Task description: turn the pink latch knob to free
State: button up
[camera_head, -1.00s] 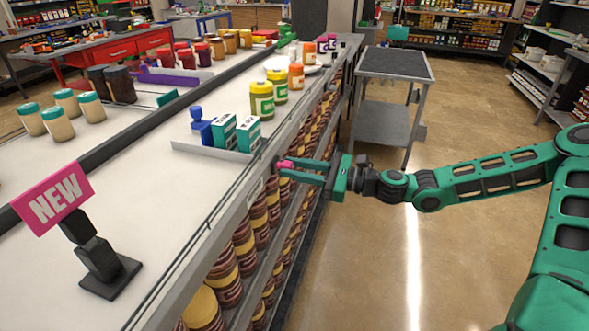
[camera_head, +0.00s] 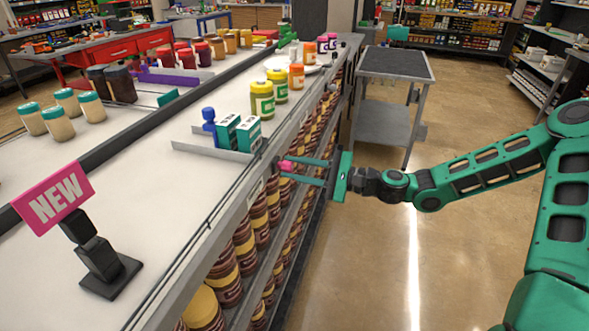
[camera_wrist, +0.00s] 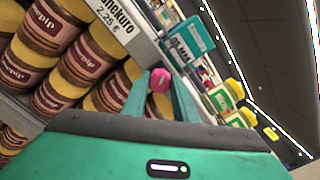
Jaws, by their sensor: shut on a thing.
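The pink latch knob (camera_head: 286,166) sits at the front edge of the long shelf unit. It also shows in the wrist view (camera_wrist: 161,80), between the tips of the two green fingers. My gripper (camera_head: 288,168) reaches in from the right and is shut on the knob. In the wrist view the picture is tilted, so my gripper is rolled against the shelf. What the knob is fixed to is mostly hidden by the fingers and the shelf edge.
A pink NEW sign (camera_head: 53,205) stands front left. A grey cart (camera_head: 396,64) stands behind my arm; the floor around is open.

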jog(key=n, duration=0.6)
jog(key=shift+f+n, duration=0.1)
jog(key=shift+n, duration=0.2)
jog(key=shift+f+n, duration=0.1)
jog(key=shift+n, duration=2.1)
jog(key=shift+d, duration=0.1)
jog(key=o, duration=1.1)
jog(key=shift+c, duration=0.2)
jog(key=v, duration=1)
jog(key=shift+d, duration=0.35)
jog(key=shift+s, duration=0.15)
